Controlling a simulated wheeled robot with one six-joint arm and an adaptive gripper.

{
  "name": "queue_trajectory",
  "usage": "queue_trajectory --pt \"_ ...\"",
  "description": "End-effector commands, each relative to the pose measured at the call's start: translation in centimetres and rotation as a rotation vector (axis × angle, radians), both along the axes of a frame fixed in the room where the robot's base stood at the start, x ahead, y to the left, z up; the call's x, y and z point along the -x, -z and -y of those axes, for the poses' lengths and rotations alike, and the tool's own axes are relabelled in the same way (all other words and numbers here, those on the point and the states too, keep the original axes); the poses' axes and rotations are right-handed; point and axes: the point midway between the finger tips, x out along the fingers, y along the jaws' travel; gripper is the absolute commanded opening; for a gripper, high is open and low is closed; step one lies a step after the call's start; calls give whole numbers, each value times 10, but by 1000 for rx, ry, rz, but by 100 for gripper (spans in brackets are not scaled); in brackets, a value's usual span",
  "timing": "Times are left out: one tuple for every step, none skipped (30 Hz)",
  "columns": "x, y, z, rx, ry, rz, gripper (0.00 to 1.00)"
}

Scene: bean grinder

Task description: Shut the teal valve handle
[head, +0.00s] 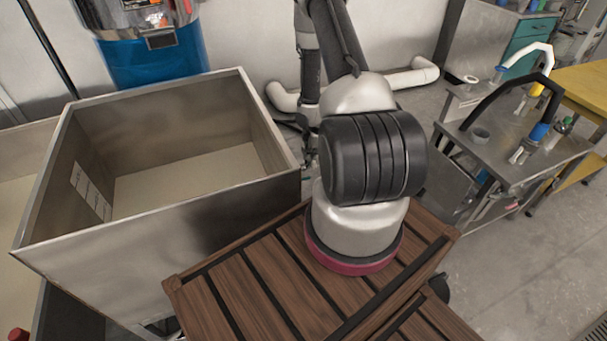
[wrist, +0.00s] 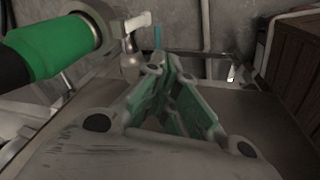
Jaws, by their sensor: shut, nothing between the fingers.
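In the wrist view, a thin upright teal piece (wrist: 158,38) stands just beyond my fingertips, at the top middle. It looks like the teal valve handle, but it is small and I cannot be sure. My gripper (wrist: 173,60) is shut and empty, its green-tinted fingers meeting at the tips. In the picture the tips lie just below and right of the teal piece; I cannot tell whether they touch it. I cannot make out the teal handle in the head view.
A thick green and black cylinder (wrist: 50,45) with a metal fitting (wrist: 130,60) beside it is close on the left of the wrist view. The head view shows an open metal bin (head: 150,225), a blue machine (head: 155,55) and a side bench (head: 560,150).

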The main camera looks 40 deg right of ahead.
Motion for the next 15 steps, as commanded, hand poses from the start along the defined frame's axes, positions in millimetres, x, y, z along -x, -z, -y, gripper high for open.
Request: queue_trajectory --pt "-1 0 -3 14 -101 9 0" --pt "-2 0 -3 23 -156 15 0" --pt "-3 0 -4 33 -213 21 0" --pt "-4 0 -4 40 -245 24 0" --pt "-4 0 -4 45 -268 26 0" --pt "-5 2 -4 49 -287 27 0" --pt "-5 3 -4 51 -297 27 0" --pt "-5 6 -5 52 -301 27 0" --pt "-6 10 -5 52 -302 27 0" --pt "-7 13 -5 52 -302 27 0" --pt "-8 17 -5 52 -302 27 0" --pt "-9 24 -6 51 -301 26 0" --pt "-10 30 -6 52 -301 27 0" --pt "-12 36 -7 52 -301 27 0" --pt "-14 44 -7 51 -301 27 0"
